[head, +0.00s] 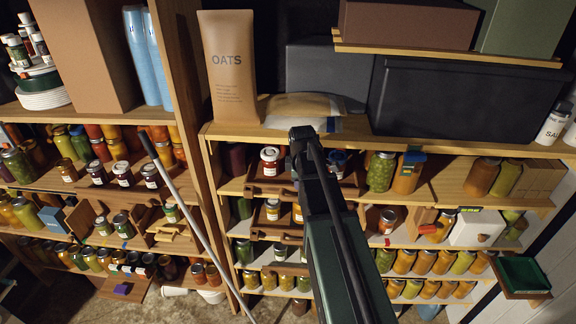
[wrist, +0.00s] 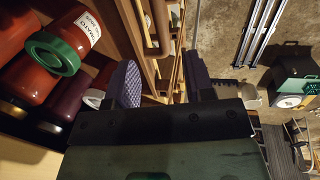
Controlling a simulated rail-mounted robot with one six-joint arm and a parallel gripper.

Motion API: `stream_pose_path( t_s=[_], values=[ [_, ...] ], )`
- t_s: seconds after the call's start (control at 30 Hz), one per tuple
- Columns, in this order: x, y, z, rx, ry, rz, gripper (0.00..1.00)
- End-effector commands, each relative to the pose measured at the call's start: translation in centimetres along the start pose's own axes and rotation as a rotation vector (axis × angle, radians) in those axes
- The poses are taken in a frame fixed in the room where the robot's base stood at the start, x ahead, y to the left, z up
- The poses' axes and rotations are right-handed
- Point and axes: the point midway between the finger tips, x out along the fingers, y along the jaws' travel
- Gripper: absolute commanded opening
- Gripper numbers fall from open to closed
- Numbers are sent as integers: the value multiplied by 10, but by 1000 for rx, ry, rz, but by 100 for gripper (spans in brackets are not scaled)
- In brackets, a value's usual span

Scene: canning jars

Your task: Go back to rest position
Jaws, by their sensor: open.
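My gripper (head: 302,138) is in front of the middle shelving unit, near the edge of its upper shelf, with my dark green arm reaching up from the bottom of the head view. In the wrist view my gripper (wrist: 162,84) shows two dark fingers spread apart with nothing between them. A jar with a green lid and a white label (wrist: 62,48) lies left of the fingers in that view, apart from them. My arm hides part of the shelves behind it.
An OATS bag (head: 230,68) and a black bin (head: 465,100) stand on the upper shelf. A labelled jar (head: 270,160) stands left of my gripper. A grey pole (head: 190,215) leans across the shelving. Bare floor (wrist: 222,25) shows at the wrist view's upper right.

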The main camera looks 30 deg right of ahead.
Motion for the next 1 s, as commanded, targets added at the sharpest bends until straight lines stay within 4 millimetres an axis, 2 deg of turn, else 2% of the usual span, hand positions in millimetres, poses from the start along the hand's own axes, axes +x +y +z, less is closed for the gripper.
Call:
stream_pose_path(
  t_s=[0.17,0.27,0.3,0.33,0.37,0.4,0.47,0.5,0.53,0.6,0.63,0.7,0.77,1.0],
  values=[
    [0,0,0,53,0,-2,48],
    [-1,-10,2,292,-7,-28,48],
    [-2,-27,3,440,-14,-47,48],
    [7,-45,1,560,-21,-64,48],
    [23,-70,-5,682,-31,-83,48],
    [52,-110,-18,836,-47,-110,48],
    [88,-163,-38,1005,-74,-140,48],
    [109,-193,-50,1073,-90,-154,48],
    [122,-213,-57,1104,-100,-161,48],
    [148,-250,-72,1107,-111,-173,48],
    [156,-261,-77,1088,-111,-176,48],
    [170,-278,-88,1046,-106,-178,48],
    [176,-283,-95,1024,-103,-179,48],
    [170,-284,-101,1008,-101,-179,48]
  ],
)
